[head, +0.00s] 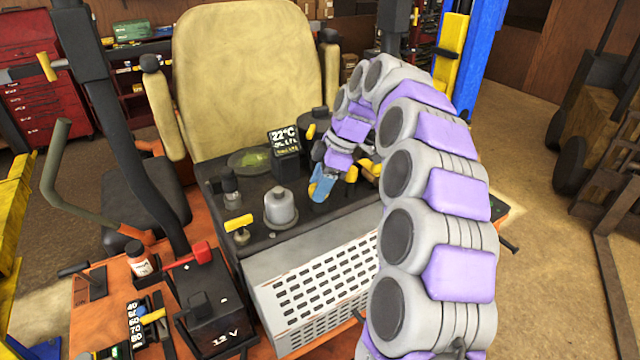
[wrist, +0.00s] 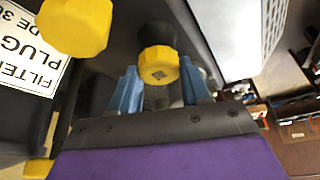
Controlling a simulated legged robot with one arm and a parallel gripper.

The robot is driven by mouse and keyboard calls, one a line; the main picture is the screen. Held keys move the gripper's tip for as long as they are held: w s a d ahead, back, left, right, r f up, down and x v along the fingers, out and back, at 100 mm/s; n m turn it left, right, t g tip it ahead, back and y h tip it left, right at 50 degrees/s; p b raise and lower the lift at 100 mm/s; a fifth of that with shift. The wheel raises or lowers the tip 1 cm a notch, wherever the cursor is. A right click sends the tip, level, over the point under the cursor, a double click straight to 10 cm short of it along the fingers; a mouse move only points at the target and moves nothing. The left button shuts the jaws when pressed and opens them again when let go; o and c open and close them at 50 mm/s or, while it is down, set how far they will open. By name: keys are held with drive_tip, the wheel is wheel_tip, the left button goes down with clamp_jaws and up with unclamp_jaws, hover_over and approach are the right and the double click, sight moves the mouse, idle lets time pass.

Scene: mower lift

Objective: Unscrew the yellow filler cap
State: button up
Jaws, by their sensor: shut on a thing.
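My gripper (head: 322,184) is low over the black engine deck, right of the grey dome, in the head view. In the wrist view its blue fingers (wrist: 158,90) stand on both sides of a ribbed yellow cap (wrist: 158,62) with a small dark mark on its face, and are shut on it. The cap sits on a dark neck, and its seating is hidden. Only a little yellow shows by the fingers in the head view. A second yellow cap (wrist: 75,25) is at the upper left of the wrist view, beside a white label (wrist: 30,48) reading "FILTER PLUG".
The tan seat (head: 250,70) rises behind. A perforated white panel (head: 315,295) is in front. A blue and yellow lift post (head: 470,40) stands behind right.

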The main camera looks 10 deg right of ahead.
sight(312, 188)
drive_tip(key=shift+r, duration=0.2)
drive_tip(key=shift+r+p, duration=0.55)
drive_tip(key=shift+r, duration=0.8)
drive_tip(key=shift+r, duration=0.1)
wheel_tip(312, 188, up, 10)
drive_tip(key=p, duration=0.5)
idle(0.5)
